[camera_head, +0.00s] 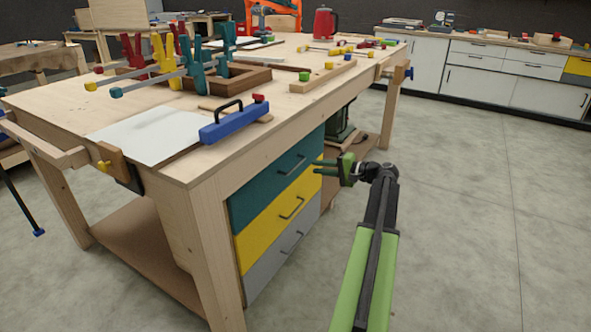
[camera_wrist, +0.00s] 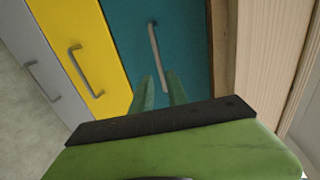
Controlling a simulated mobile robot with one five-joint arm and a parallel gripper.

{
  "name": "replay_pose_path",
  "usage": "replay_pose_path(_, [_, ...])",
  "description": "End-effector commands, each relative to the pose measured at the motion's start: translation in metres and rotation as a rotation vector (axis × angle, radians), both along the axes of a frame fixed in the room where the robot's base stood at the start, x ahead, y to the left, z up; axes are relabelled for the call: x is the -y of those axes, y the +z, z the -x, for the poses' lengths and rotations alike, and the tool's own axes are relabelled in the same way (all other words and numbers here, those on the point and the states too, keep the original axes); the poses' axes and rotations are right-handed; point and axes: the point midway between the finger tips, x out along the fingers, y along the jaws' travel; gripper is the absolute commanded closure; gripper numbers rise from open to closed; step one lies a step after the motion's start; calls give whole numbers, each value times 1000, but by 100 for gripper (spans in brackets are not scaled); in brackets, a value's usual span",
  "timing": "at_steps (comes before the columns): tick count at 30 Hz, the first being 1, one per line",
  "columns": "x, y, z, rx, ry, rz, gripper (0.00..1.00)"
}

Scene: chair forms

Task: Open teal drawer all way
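The teal drawer (camera_head: 272,180) is the top one of a stack of three under the workbench; it looks closed, its front level with the drawers below. It also fills the middle of the wrist view (camera_wrist: 183,55). Its grey bar handle (camera_head: 292,166) shows in the wrist view (camera_wrist: 155,48) as a long bar with its lower end between my two fingertips in the picture. My green gripper (camera_head: 318,167) is in front of the drawer, right of the handle in the head view. Its fingers are apart with nothing between them gripped; the exact distance to the handle is hard to tell.
A yellow drawer (camera_head: 275,222) and a grey drawer (camera_head: 284,257) sit below, both closed. The wooden bench leg (camera_head: 210,250) stands left of the stack. The bench top (camera_head: 70,105) holds clamps and a blue tool (camera_head: 235,124). The floor (camera_head: 460,220) to the right is clear.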

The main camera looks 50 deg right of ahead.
Motion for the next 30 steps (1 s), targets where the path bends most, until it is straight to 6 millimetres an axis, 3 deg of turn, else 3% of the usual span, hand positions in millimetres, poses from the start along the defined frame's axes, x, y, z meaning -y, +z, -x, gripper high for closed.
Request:
replay_pose_path(6, [-13, -14, -53, -1, 4, 1, 81])
replay_pose_path(12, [-20, -19, -83, -1, 2, 1, 81])
replay_pose_path(23, [-24, -20, -92, -1, 2, 1, 81])
replay_pose_path(28, [-24, -20, -92, -1, 3, 1, 99])
replay_pose_path(30, [-24, -20, -92, -1, 3, 1, 100])
